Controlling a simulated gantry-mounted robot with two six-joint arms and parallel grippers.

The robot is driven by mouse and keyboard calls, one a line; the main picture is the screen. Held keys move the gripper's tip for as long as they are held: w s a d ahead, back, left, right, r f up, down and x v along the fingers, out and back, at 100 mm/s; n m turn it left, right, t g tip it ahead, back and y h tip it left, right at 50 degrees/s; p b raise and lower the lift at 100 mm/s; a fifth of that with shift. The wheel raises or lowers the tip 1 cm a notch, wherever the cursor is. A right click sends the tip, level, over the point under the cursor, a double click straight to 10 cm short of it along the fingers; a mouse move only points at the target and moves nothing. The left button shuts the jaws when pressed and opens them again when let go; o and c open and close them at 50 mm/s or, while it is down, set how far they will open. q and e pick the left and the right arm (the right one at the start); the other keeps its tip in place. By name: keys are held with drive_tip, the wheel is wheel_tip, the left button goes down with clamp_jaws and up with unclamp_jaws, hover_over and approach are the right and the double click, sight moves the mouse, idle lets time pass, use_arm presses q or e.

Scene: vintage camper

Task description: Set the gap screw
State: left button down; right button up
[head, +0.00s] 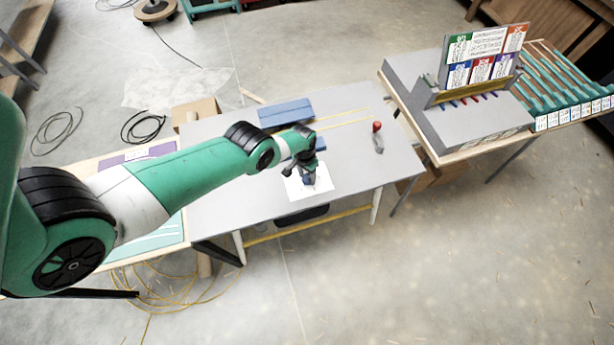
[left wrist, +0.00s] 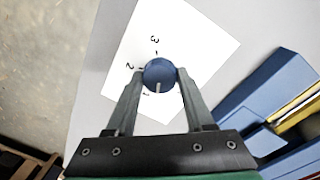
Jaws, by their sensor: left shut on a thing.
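The gap screw shows in the left wrist view as a round blue knob (left wrist: 159,72) with a pale pointer line. It stands on a white sheet (left wrist: 204,50) marked 3, 2 and 1. The pointer aims toward the bottom of that view, close to the 1 and a little right of it. My left gripper (head: 307,172) is over the same white sheet (head: 321,186) in the head view. Its fingers are shut on the knob, one on each side. The gripper and arm hide much of the knob in the head view. My right gripper is not in view.
The sheet lies on a grey table (head: 225,205). A blue block (head: 285,112) lies at its back, and a red-topped lever (head: 377,128) stands at the right. A side table with a grey sign stand (head: 410,90) is farther right. The table's front right is clear.

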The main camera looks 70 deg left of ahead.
sight(306, 176)
use_arm(q)
drive_tip(key=m, duration=0.4)
drive_tip(key=shift+m, duration=0.3)
idle(0.5)
drive_tip(key=shift+c, duration=1.4)
unclamp_jaws()
wheel_tip(306, 176, up, 12)
drive_tip(key=p, duration=1.1)
drive_tip(key=shift+s+a+f, duration=0.15)
drive_tip(key=shift+a+f, duration=0.05)
drive_tip(key=shift+a, duration=0.15)
